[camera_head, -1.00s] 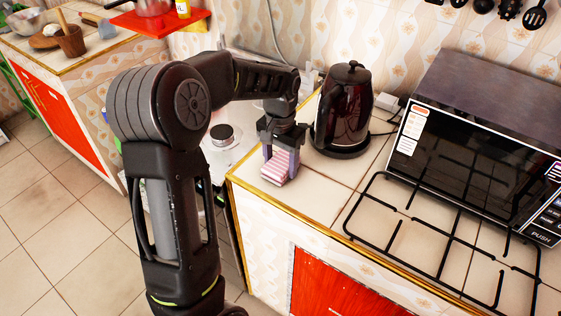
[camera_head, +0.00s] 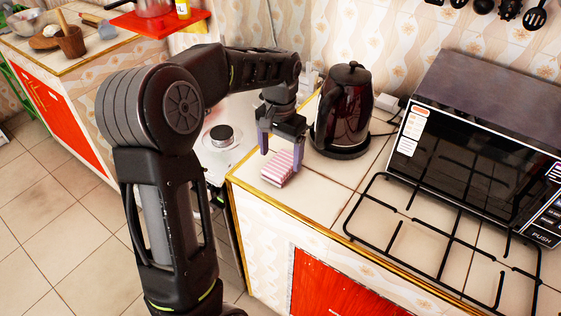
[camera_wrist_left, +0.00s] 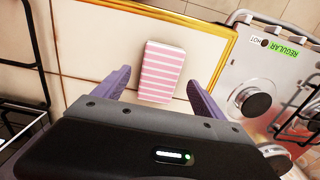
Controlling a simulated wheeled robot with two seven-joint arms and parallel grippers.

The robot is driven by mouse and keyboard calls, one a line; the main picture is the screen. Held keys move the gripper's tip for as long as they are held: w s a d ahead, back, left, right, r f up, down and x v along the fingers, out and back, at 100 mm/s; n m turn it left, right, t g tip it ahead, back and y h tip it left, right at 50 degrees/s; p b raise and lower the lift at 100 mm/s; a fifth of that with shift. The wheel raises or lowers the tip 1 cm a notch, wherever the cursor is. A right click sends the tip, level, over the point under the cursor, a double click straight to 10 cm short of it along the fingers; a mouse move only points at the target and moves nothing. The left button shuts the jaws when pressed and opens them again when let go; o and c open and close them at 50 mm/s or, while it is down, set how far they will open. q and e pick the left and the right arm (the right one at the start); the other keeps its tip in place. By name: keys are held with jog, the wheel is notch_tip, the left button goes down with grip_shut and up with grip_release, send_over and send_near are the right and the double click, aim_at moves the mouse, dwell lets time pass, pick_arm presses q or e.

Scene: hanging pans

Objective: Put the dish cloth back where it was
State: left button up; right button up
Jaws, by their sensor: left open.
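The dish cloth (camera_head: 280,170) is a folded pink and white striped block. It lies on the tiled counter (camera_head: 312,190) near the counter's left corner. It also shows in the left wrist view (camera_wrist_left: 161,72), lying between the lines of the two fingers and beyond them. My left gripper (camera_head: 281,149) is open and empty, just above and behind the cloth, with its purple fingers apart from it. In the left wrist view the open left gripper (camera_wrist_left: 157,85) has one finger on each side of the cloth. My right gripper is not in view.
A dark kettle (camera_head: 342,112) stands on its base close to the right of my left gripper. A black stove grate (camera_head: 440,245) and a microwave (camera_head: 480,140) are farther right.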

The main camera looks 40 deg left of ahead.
aim_at(280, 163)
pick_arm(q)
notch_tip(280, 163, up, 9)
jog(key=shift+f, duration=0.2)
jog(key=shift+f, duration=0.1)
dwell(0.5)
